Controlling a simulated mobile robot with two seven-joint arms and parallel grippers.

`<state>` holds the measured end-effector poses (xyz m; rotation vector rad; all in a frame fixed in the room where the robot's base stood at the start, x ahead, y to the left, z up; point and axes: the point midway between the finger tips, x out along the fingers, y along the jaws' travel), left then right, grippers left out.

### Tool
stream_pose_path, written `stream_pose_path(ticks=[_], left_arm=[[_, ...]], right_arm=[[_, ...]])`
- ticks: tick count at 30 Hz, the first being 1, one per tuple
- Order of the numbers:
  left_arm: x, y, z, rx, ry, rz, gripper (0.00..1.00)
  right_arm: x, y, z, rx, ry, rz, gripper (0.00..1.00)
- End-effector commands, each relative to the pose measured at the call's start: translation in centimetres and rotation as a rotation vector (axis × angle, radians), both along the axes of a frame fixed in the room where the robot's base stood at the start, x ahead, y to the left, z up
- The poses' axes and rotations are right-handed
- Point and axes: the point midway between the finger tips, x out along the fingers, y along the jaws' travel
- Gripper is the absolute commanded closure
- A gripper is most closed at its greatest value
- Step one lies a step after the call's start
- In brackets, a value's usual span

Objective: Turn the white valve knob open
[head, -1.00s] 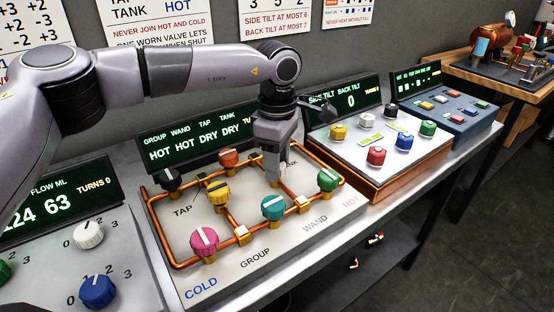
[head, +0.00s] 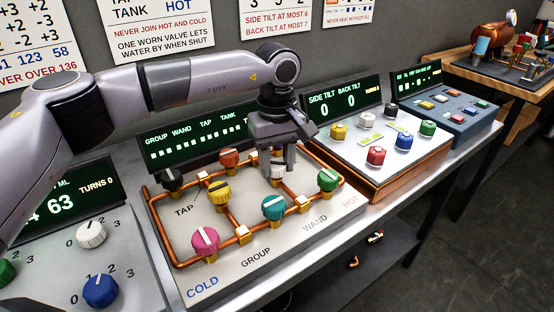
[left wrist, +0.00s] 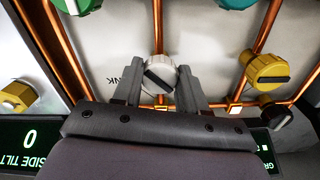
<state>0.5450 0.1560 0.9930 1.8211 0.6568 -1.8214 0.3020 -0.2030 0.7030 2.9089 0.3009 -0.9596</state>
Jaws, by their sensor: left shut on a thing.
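The white valve knob (left wrist: 160,75) has a dark stripe across its face, lying diagonally in the left wrist view. It sits on the copper pipework of the valve panel (head: 230,262), near the TANK label. My left gripper (head: 279,167) reaches down over it, with one finger on each side, shut on the knob. In the head view the gripper hides most of the knob. My right gripper is in neither view.
Close around are an orange knob (head: 229,158), a yellow knob (head: 218,193), a teal knob (head: 274,207), a green knob (head: 327,179) and a pink knob (head: 205,241). The panel's display (head: 195,140) stands behind.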

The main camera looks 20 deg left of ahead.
Motion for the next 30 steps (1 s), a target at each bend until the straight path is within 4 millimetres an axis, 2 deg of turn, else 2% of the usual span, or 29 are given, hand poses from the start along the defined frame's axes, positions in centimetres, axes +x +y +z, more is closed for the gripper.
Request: stream_pose_path(ticks=[18,30], left_arm=[[-0.06,0.13,0.09,-0.002,0.0,-0.553,0.89],[-0.04,0.17,0.14,-0.003,-0.002,-0.747,0.89]], right_arm=[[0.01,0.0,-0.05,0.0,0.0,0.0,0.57],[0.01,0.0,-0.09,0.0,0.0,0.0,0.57]])
